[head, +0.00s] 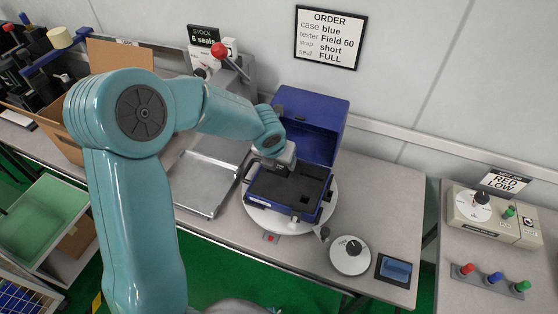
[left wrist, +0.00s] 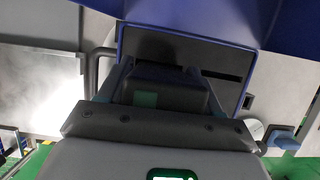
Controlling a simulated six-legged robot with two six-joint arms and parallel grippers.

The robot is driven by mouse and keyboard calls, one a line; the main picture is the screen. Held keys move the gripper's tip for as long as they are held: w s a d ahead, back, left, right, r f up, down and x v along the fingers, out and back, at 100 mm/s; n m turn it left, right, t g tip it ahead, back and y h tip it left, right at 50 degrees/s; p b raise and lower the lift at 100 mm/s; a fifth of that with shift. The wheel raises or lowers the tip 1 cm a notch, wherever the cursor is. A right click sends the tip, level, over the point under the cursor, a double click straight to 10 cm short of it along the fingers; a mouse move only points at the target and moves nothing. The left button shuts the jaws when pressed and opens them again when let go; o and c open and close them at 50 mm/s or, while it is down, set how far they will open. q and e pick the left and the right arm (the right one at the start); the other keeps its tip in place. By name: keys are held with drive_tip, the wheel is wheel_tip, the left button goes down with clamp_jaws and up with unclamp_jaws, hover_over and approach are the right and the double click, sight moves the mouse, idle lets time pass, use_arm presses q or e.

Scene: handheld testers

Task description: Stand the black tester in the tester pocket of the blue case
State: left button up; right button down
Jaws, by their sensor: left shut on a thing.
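The blue case (head: 322,135) stands open on a white round turntable (head: 257,218), its lid raised at the back. Its inside is a black insert (head: 290,193) with recesses; it also shows in the left wrist view (left wrist: 190,48), with a dark slot at right. My left gripper (head: 270,167) is over the back left part of the case. In the left wrist view it is shut on the black tester (left wrist: 165,82), a dark block with a small greenish patch. The tester's lower end is hidden, so I cannot tell whether it is inside a pocket. My right gripper is out of view.
A metal tray (head: 205,193) lies left of the case. A press with a red knob (head: 218,50) stands behind. A white dial (head: 350,255) and a blue-screened pad (head: 395,269) are at right. An order sign (head: 330,37) hangs on the wall.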

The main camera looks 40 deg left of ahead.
use_arm(q)
drive_tip(key=shift+s, duration=0.1)
drive_tip(key=o, duration=1.1)
drive_tip(key=shift+o, duration=0.2)
drive_tip(key=shift+r, duration=0.25)
drive_tip(key=p+v, duration=0.2)
drive_tip(key=v, duration=0.9)
drive_tip(key=shift+s+r, duration=0.25)
drive_tip(key=shift+r, duration=0.05)
